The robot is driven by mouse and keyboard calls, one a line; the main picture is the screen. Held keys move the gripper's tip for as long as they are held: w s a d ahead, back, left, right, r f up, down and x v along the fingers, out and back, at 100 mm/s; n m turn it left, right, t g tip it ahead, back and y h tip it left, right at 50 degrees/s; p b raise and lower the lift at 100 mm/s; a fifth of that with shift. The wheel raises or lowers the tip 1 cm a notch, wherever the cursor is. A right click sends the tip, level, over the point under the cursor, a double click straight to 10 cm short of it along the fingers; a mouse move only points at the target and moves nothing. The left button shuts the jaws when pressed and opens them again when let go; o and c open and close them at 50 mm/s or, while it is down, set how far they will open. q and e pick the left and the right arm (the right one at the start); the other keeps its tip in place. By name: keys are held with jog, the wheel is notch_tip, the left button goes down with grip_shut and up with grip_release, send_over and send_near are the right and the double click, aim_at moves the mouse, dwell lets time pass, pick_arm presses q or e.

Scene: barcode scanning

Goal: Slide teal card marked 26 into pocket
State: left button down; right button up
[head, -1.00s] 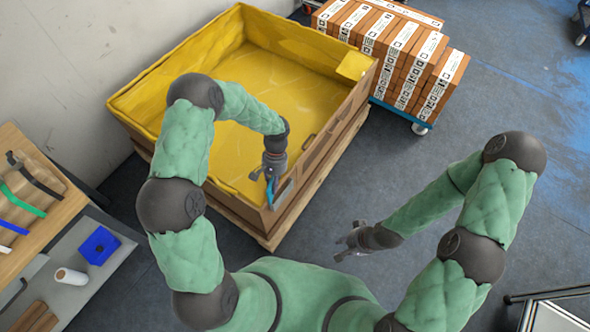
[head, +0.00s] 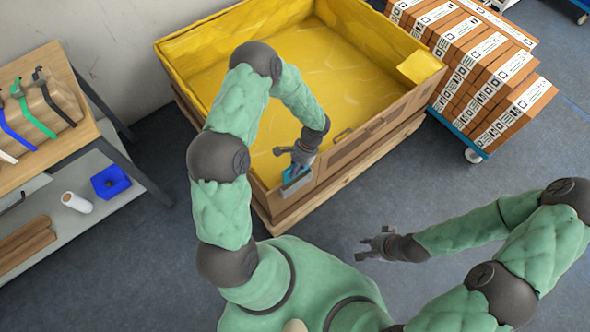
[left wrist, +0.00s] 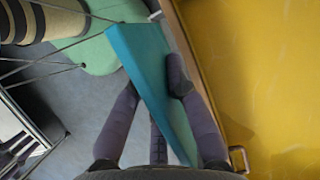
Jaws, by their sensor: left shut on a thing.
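The teal card (left wrist: 152,75) is between the fingers of my left gripper (left wrist: 150,85) in the left wrist view, tilted and beside the crate wall. In the head view the left gripper (head: 293,163) points down at the outer front side of the yellow-lined crate (head: 330,168). The card (head: 298,172) shows just below its fingers, in front of a small greyish panel (head: 296,187) on that side, likely the pocket. Whether the card is inside it I cannot tell, and the number 26 is not readable. My right gripper (head: 368,248) is empty, with fingers apart, over the floor.
The crate stands on a wooden pallet (head: 345,172). Stacked brown boxes (head: 480,70) sit on a blue trolley at the right. A shelf (head: 70,215) at the left holds a white roll (head: 75,198) and a blue bin (head: 110,181).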

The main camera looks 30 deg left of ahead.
pick_arm(q)
jog(key=shift+f+b, duration=1.15)
jog(key=shift+f, duration=0.7)
jog(key=shift+f+b, duration=0.8)
jog(key=c, duration=1.2)
grip_release()
jog(key=v, duration=1.2)
